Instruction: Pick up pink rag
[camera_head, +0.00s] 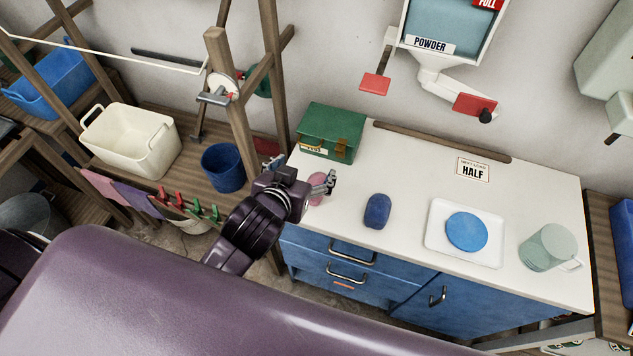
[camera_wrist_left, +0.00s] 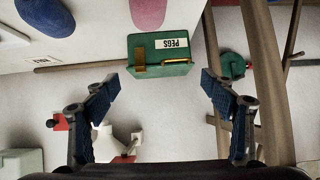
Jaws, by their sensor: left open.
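A pink rag-like bundle (camera_head: 317,192), rounded, lies on the white counter at its left side, partly hidden behind my left gripper (camera_head: 326,184) in the head view. In the left wrist view the pink bundle (camera_wrist_left: 148,12) is cut off by the top edge, beyond the fingertips and apart from them. My left gripper (camera_wrist_left: 160,80) is open with nothing between its fingers. A pink cloth (camera_head: 103,186) also hangs at the left beside a purple one. My right gripper is not in view.
A green pegs box (camera_head: 331,133) stands behind the pink bundle. A dark blue bundle (camera_head: 377,212) lies to its right, then a white tray (camera_head: 436,238) with a blue disc (camera_head: 466,232) and a pale jug (camera_head: 547,248). A wooden post (camera_head: 232,100) rises left of the counter.

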